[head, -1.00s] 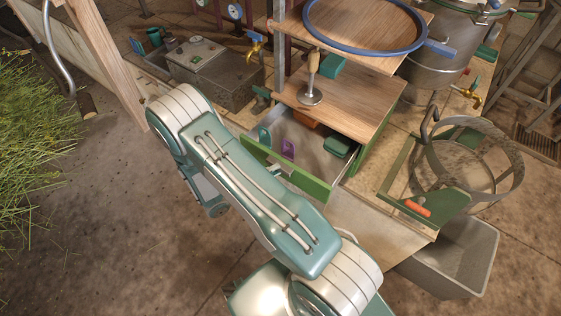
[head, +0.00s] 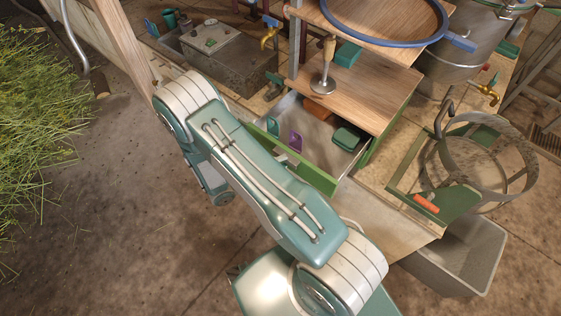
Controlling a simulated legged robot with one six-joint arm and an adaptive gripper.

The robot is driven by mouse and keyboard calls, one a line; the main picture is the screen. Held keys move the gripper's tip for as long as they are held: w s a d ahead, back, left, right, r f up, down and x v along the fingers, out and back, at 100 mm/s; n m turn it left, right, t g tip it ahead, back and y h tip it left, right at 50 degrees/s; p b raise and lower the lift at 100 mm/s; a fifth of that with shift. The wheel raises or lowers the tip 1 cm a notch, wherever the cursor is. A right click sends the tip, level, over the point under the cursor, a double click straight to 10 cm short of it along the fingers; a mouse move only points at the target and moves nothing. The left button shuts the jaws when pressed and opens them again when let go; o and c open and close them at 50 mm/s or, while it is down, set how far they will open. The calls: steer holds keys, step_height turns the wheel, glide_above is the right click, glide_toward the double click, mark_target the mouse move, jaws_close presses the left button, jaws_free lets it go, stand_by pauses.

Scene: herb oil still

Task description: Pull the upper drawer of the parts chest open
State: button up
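The parts chest (head: 385,130) has a wooden top and green edges. Its upper drawer stands open, with a green front (head: 318,178) and a pale grey inside (head: 318,128). A purple piece, a teal piece, a green box and an orange-brown block lie in it. My arm crosses in front of the drawer and hides part of its front. A small grey piece (head: 281,159) shows at the drawer front beside my arm, perhaps part of my gripper. The rest of my gripper is hidden behind the arm, so its hold on the drawer cannot be seen.
A wooden shelf with a blue ring (head: 388,36) stands above the chest. A metal box (head: 215,62) with a brass tap sits to its left. A wire-and-band basket (head: 482,165) and a grey tub (head: 455,262) stand right. The floor at left is clear beside the grass.

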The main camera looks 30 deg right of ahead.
steer(key=a, duration=1.2)
steer(key=s+d+r+t+y, duration=0.1)
steer(key=s+r+y, duration=0.3)
steer(key=r, duration=0.7)
steer(key=s+d+r+t+y, duration=0.1)
steer(key=s+r+t+y, duration=0.1)
steer(key=r+y, duration=0.6)
steer(key=s+d+r+t+y, duration=0.2)
steer(key=s+r+y, duration=0.3)
steer(key=r, duration=1)
steer(key=shift+s+r+t+y, duration=0.15)
steer(key=shift+s+t+y, duration=0.2)
steer(key=shift+y, duration=0.15)
steer(key=shift+d, duration=0.2)
